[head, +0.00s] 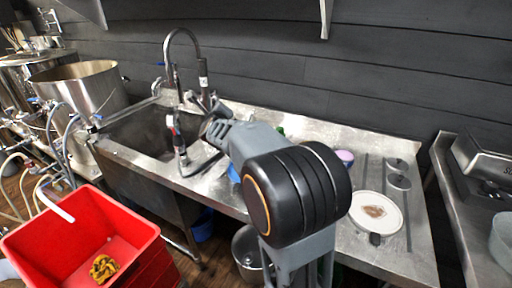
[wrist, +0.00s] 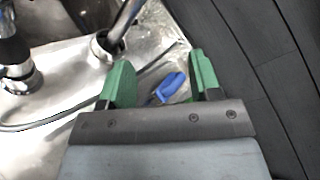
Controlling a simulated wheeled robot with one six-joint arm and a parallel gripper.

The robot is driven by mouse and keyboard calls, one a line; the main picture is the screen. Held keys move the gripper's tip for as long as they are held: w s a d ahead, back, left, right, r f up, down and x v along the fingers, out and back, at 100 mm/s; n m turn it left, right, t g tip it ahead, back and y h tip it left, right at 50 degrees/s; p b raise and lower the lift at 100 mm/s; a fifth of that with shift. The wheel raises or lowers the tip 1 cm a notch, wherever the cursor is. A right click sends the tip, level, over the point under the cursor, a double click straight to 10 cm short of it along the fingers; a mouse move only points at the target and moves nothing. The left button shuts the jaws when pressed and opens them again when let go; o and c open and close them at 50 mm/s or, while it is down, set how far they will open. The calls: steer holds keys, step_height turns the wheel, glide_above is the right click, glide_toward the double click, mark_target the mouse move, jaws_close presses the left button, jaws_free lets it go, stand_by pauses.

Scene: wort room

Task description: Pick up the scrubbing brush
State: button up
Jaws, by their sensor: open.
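In the wrist view my gripper (wrist: 158,60) is open, with its two green fingers apart and nothing held between them. A small blue thing with a darker end (wrist: 172,87) shows in the gap between the fingers, low on the metal surface. It may be the scrubbing brush, but I see too little of it to be sure. Whether a finger touches it I cannot tell. In the head view my arm covers part of the counter. A bit of blue (head: 233,173) shows at the counter's front edge beside the arm. No brush is clearly visible there.
The sink (head: 150,130) with its tall faucet (head: 182,45) stands left of my arm; the faucet base (wrist: 108,45) is close to my left finger. A dark plank wall (wrist: 275,70) is at the right. A plate (head: 376,212) lies on the counter. A red bin (head: 130,225) stands lower left.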

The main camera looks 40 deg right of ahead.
steer(key=w+d+f+m+g+h+b, duration=0.1)
steer(key=d+f+m+g+h+b, duration=0.45)
steer(key=d+m, duration=0.7)
steer(key=f+m+h, duration=0.1)
steer(key=f, duration=0.2)
steer(key=f+m+h, duration=0.1)
steer(key=f, duration=0.2)
steer(key=f+m+h, duration=0.1)
steer(key=f, duration=0.2)
steer(key=shift+s+a+m+t+p, duration=0.1)
steer(key=shift+a+m+t+p, duration=0.15)
steer(key=shift+a+p, duration=0.1)
steer(key=shift+p+x, duration=0.35)
steer(key=shift+x, duration=3.45)
steer(key=shift+a, duration=0.1)
steer(key=c, duration=1.1)
